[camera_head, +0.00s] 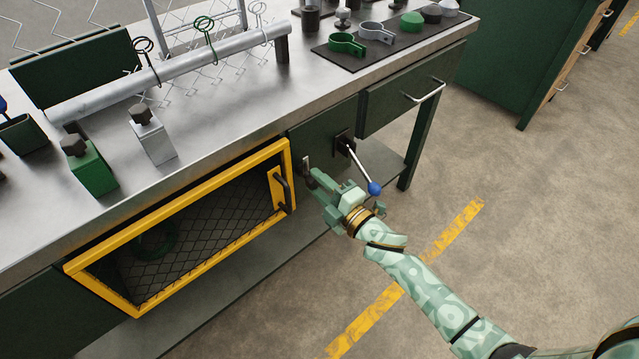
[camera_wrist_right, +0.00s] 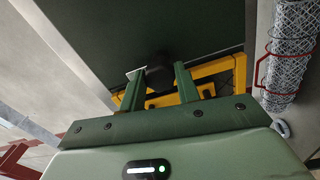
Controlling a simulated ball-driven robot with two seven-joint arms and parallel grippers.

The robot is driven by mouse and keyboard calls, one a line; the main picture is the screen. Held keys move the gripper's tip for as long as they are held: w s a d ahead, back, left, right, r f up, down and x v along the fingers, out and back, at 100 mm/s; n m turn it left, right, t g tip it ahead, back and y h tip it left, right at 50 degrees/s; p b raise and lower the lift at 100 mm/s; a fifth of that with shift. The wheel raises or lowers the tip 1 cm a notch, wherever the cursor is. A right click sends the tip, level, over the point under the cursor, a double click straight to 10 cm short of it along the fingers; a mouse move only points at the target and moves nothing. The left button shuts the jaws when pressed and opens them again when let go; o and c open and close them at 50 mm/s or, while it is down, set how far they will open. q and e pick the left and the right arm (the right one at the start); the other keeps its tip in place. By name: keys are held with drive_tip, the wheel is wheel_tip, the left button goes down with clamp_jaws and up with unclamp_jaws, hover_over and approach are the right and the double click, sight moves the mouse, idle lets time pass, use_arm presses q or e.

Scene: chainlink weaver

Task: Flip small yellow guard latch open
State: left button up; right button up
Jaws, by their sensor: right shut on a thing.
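The yellow guard (camera_head: 196,215) is a framed mesh door on the bench front in the head view, apparently closed. Its frame also shows in the right wrist view (camera_wrist_right: 210,69). A small latch (camera_head: 306,163) with a pale metal plate sits just right of the guard's upper right corner. In the right wrist view its dark knob (camera_wrist_right: 160,76) lies between my fingers. My right gripper (camera_head: 316,178) reaches the bench front from the right and is shut on this knob. The fingers partly hide the latch in the head view. My left gripper is out of view.
A lever with a blue ball (camera_head: 374,188) sticks out close to the right of my gripper. The guard's black handle (camera_head: 284,191) is close on the left. A drawer handle (camera_head: 426,92) projects further right. The floor in front is clear.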

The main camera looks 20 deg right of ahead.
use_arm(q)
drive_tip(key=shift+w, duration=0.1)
use_arm(e)
drive_tip(key=o, duration=1)
drive_tip(key=shift+d, duration=0.1)
drive_tip(key=shift+c, duration=0.2)
use_arm(q)
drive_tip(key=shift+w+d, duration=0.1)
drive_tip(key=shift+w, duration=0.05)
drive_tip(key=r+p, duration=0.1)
drive_tip(key=p, duration=0.1)
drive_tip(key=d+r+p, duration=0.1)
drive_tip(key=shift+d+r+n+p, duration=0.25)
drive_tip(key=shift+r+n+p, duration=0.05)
drive_tip(key=shift+p, duration=0.05)
use_arm(e)
drive_tip(key=v, duration=1.6)
drive_tip(key=shift+s, duration=0.2)
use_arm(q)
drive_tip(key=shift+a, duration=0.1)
